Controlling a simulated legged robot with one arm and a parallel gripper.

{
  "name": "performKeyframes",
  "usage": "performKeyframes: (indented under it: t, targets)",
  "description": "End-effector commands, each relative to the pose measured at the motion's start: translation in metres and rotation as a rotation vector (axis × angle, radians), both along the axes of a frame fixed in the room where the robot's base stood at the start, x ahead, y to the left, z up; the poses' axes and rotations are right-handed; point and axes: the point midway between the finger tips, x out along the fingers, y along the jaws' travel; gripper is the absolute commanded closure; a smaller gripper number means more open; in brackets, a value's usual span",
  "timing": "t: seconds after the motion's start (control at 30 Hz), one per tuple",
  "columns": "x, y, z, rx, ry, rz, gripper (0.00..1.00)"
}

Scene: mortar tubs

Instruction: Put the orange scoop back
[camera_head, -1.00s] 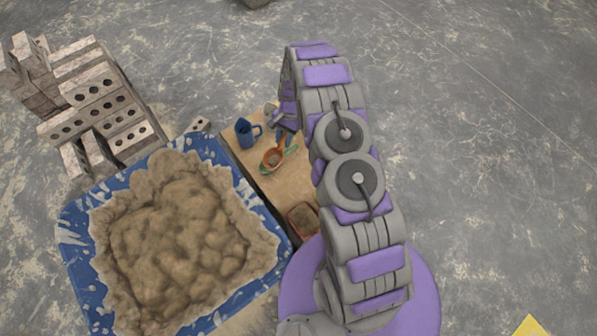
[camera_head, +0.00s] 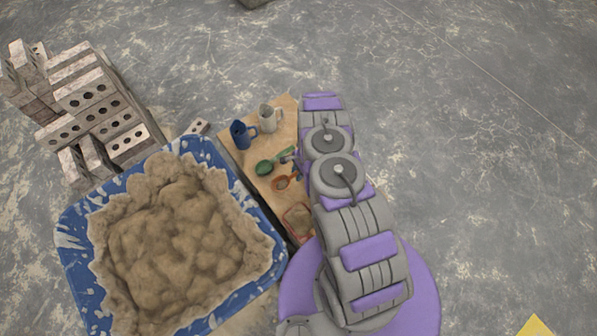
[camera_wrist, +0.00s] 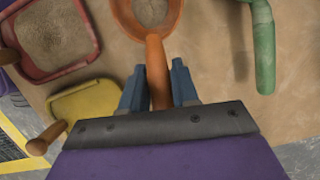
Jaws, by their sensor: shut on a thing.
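The orange scoop (camera_head: 285,182) is over the wooden board (camera_head: 263,187), between the green scoop (camera_head: 266,167) and the red scoop (camera_head: 298,217). In the wrist view the orange scoop (camera_wrist: 155,62) points away from me, its round bowl at the top edge with some sandy material in it. My gripper (camera_wrist: 158,84) is shut on its handle, one blue finger on each side. Whether the scoop touches the board is unclear. In the head view my arm hides most of the gripper.
A red scoop (camera_wrist: 82,62) and a yellow scoop (camera_wrist: 86,107) lie left of the gripper, a green handle (camera_wrist: 264,55) right. A blue jug (camera_head: 242,135) and grey jug (camera_head: 269,118) stand on the board's far end. A blue tub (camera_head: 236,166) of mortar and bricks (camera_head: 95,100) are left.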

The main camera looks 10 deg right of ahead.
Motion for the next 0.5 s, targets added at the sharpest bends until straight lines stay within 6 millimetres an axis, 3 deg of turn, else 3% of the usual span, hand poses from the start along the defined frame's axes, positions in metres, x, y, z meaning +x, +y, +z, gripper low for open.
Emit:
performKeyframes:
  t: [0.5]
  targets:
    - [0.0, -0.005, -0.025, 0.011, -0.001, 0.001, 1.0]
